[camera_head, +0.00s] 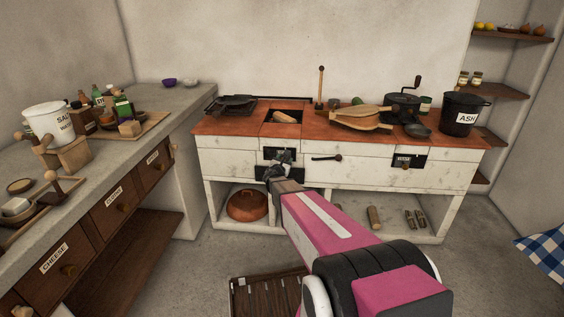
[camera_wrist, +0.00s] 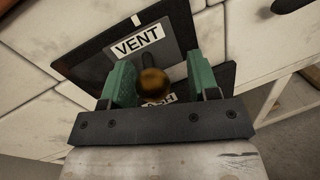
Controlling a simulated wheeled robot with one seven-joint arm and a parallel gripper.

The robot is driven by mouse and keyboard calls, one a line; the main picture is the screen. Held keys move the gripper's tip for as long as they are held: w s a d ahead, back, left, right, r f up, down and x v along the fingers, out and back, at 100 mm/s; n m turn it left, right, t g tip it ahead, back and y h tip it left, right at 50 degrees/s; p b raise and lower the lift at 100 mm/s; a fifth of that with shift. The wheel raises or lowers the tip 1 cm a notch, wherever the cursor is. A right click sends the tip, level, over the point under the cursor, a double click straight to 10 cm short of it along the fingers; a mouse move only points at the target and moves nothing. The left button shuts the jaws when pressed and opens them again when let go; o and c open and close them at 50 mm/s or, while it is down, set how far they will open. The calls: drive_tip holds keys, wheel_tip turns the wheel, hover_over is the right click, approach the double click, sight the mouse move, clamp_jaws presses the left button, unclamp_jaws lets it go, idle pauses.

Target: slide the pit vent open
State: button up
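The pit vent is a grey plate (camera_wrist: 165,55) with a white "VENT" label, set on a dark panel in the white stove front. A round brown knob (camera_wrist: 153,82) stands out below the label. My gripper (camera_wrist: 162,82) has its two green fingers either side of this knob, with gaps showing on both sides. The gripper is open and does not visibly grip the knob. In the head view my gripper (camera_head: 279,166) is at the stove front and hides part of the vent panel (camera_head: 268,154). Whether the vent slide is open cannot be made out.
An "ASH" label (camera_wrist: 161,99) shows partly behind my gripper. The stove's red top (camera_head: 235,127) has a dark opening with a bread-like piece (camera_head: 284,117). A second dark panel (camera_head: 408,161) is at right. A slatted wooden thing (camera_head: 262,296) lies on the floor.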

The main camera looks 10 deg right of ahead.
drive_tip(key=shift+a, duration=0.1)
drive_tip(key=v, duration=1)
drive_tip(key=shift+s, duration=0.35)
drive_tip(key=shift+s, duration=0.1)
drive_tip(key=s+d+f+m+g, duration=0.1)
drive_tip(key=s+d+m+g, duration=0.3)
drive_tip(key=s+m+g, duration=0.4)
drive_tip(key=s+d+f+m+g, duration=0.2)
drive_tip(key=s+d+m+g, duration=0.15)
drive_tip(key=s+m, duration=0.45)
drive_tip(key=s+a+m+g+y, duration=0.4)
drive_tip(key=s+a+m+y, duration=0.4)
drive_tip(key=m, duration=0.3)
drive_tip(key=shift+s+a+m+y, duration=0.4)
drive_tip(key=shift+s+y, duration=0.1)
drive_tip(key=shift+s, duration=0.2)
